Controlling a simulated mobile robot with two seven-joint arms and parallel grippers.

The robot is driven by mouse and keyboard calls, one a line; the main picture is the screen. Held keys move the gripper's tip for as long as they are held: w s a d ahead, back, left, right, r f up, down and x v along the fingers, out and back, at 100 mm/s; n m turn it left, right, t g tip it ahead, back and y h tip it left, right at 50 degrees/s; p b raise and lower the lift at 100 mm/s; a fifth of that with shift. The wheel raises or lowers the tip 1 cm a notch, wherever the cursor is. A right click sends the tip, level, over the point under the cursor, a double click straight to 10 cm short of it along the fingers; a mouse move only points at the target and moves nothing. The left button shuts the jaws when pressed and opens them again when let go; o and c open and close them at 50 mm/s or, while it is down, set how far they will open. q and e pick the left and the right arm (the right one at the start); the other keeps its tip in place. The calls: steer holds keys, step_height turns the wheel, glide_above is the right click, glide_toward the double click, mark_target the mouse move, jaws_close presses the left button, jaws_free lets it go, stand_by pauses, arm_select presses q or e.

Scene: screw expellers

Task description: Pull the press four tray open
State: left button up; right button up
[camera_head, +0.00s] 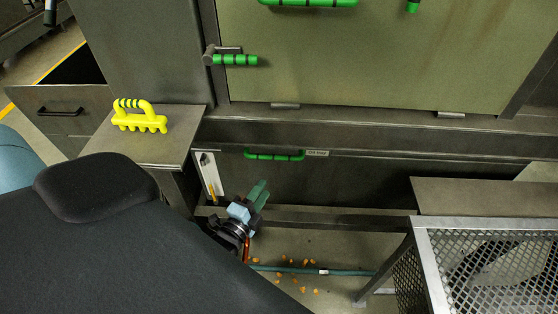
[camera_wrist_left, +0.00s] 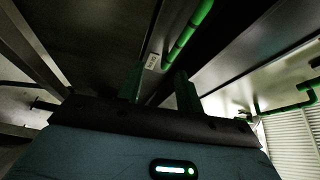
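The tray front (camera_head: 350,175) is a dark, wide panel low on the machine. It carries a green bar handle (camera_head: 273,156) and a small label (camera_head: 317,153), too small to read. In the left wrist view the green handle (camera_wrist_left: 186,38) runs up the picture beyond the fingers, with the label (camera_wrist_left: 152,62) beside it. My left gripper (camera_head: 259,192) is below the handle in the head view, apart from it. In the left wrist view its two green fingers (camera_wrist_left: 160,88) stand apart with nothing between them. The tray looks shut. My right gripper is not in view.
A yellow toothed tool (camera_head: 140,118) lies on a side shelf (camera_head: 150,150) at the left. A metal mesh cage (camera_head: 490,262) stands at the lower right. A teal hose (camera_head: 345,272) and several orange bits (camera_head: 300,280) lie on the floor below the tray.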

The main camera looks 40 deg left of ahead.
mark_target(275, 158)
arm_select(q)
steer(key=shift+m+t+y, duration=0.6)
steer(key=shift+m+t, duration=0.2)
steer(key=w, duration=0.1)
steer(key=w+a+r, duration=0.1)
steer(key=w+r, duration=0.1)
steer(key=shift+a, duration=0.35)
steer(key=shift+x, duration=3.95)
jaws_close()
